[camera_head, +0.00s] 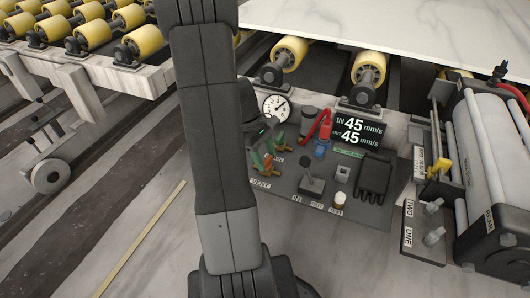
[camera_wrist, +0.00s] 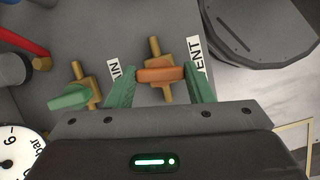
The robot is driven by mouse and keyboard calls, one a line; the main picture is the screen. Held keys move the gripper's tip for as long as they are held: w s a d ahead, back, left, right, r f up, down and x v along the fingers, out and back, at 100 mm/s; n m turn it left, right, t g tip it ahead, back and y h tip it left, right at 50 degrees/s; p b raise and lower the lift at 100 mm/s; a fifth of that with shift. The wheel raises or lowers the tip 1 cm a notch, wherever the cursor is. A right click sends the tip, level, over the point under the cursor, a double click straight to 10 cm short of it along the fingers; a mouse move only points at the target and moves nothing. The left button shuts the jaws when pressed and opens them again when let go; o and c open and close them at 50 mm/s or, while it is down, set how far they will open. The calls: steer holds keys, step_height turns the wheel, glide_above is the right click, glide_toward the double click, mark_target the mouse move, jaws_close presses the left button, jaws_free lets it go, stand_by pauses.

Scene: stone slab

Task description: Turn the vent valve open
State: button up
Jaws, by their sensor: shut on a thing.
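The vent valve (camera_wrist: 155,60) is a brass body on a short brass pipe, with an orange bar handle (camera_wrist: 161,75). The handle lies across the pipe, roughly at a right angle to it. The VENT label (camera_wrist: 197,53) is right beside it in the wrist view. My gripper (camera_wrist: 160,76) has its two green fingers at the two ends of the orange handle and is shut on it. A second brass valve with a green handle (camera_wrist: 70,97) is to the left, apart from my fingers. In the head view my gripper (camera_head: 263,163) is small and partly covered by my arm.
A pressure gauge (camera_head: 275,107) stands behind the valves. Yellow rollers (camera_head: 289,53) and a pale slab (camera_head: 420,25) are beyond.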

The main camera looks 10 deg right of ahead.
steer(key=shift+o, duration=0.2)
steer(key=m+p, duration=0.1)
steer(key=m, duration=0.1)
steer(key=m+g+y+p, duration=0.1)
steer(key=m+p, duration=0.1)
steer(key=shift+w+d+r+m, duration=0.1)
steer(key=shift+d+r+m, duration=0.1)
steer(key=shift+m, duration=0.1)
steer(key=m+y+p, duration=0.1)
steer(key=m+p, duration=0.1)
steer(key=m, duration=0.1)
steer(key=shift+m+y+p, duration=0.3)
steer(key=shift+y+p, duration=0.05)
steer(key=shift+y, duration=0.05)
steer(key=m+y+p, duration=0.1)
steer(key=m, duration=0.2)
steer(key=shift+d+f+m+y, duration=0.1)
steer(key=shift+m+y, duration=0.2)
steer(key=shift+d+m+t+y+p, duration=0.1)
steer(key=shift+m+t+y+p, duration=0.45)
steer(key=shift+m, duration=1.35)
steer(key=shift+c, duration=0.2)
steer(key=shift+f+g+p, duration=0.1)
steer(key=shift+g+p, duration=0.15)
steer(key=shift+p, duration=0.05)
steer(key=o, duration=1)
